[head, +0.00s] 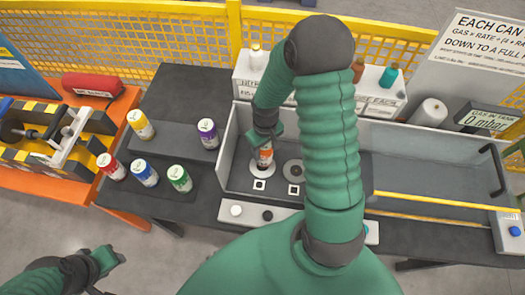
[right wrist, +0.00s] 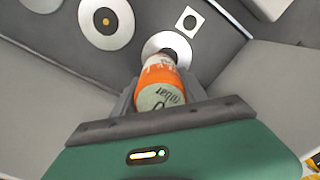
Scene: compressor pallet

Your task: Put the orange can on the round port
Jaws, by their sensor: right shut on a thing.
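The orange can (head: 265,157) is upright or nearly so over the left round white port (head: 261,171) in the grey tray; it also shows in the right wrist view (right wrist: 160,82). My right gripper (head: 266,141) is shut on the can from above. In the right wrist view the can's far end overlaps the white port disc (right wrist: 155,45). I cannot tell whether the can touches the port. A second round port (head: 293,169) lies just to its right, empty. My left gripper (head: 108,262) is low at the left, away from the cans; its fingers are unclear.
Several cans stand on the dark table left of the tray: yellow (head: 141,124), purple (head: 207,133), red (head: 111,166), blue (head: 145,172) and green (head: 179,178). The tray's grey wall (head: 226,150) stands close left. A black handle (head: 494,165) is at the right.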

